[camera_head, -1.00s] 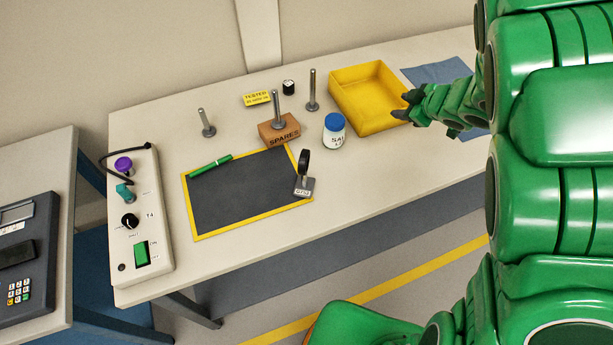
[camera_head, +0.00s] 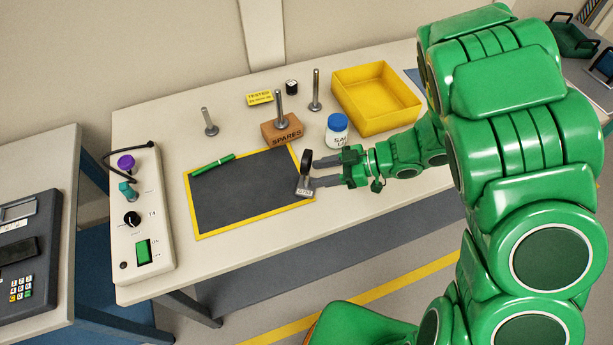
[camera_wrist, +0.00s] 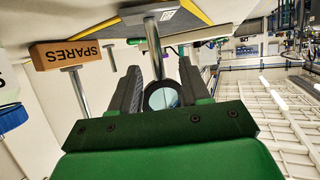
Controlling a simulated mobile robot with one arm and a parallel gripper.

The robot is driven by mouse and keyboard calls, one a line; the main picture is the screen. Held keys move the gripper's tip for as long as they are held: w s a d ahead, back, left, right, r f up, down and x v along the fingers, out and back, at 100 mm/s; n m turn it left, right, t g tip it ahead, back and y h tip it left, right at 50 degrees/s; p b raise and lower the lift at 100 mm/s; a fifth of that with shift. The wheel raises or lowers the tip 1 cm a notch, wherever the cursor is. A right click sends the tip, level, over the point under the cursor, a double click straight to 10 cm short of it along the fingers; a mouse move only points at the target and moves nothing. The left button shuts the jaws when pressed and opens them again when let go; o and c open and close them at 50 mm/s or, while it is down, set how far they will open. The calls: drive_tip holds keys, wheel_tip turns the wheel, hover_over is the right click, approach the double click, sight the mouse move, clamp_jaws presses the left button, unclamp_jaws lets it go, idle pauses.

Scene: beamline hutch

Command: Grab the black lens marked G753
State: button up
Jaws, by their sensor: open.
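A black-rimmed lens (camera_head: 306,158) stands upright on a post with a small grey base at the right edge of the dark mat. The base has a label (camera_head: 303,192), too small to read surely. In the wrist view the round lens (camera_wrist: 162,96) shows pale glass and lies between the fingers, its post running toward the base at the top. My gripper (camera_head: 319,173) is open, reaching in from the right, with one finger on each side of the lens mount. The fingers (camera_wrist: 160,68) show a gap to the post; I see no grip on it.
A SPARES block (camera_head: 283,133), a white jar with a blue lid (camera_head: 336,130) and a yellow tray (camera_head: 376,97) stand behind my gripper. Metal posts (camera_head: 316,90) stand farther back. A green pen (camera_head: 213,164) lies on the mat (camera_head: 250,195). A control box (camera_head: 140,215) is at left.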

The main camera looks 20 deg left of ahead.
sight(301, 185)
drive_tip(key=shift+x, duration=3.15)
drive_tip(key=shift+w+a, duration=0.1)
drive_tip(key=shift+w, duration=0.1)
clamp_jaws()
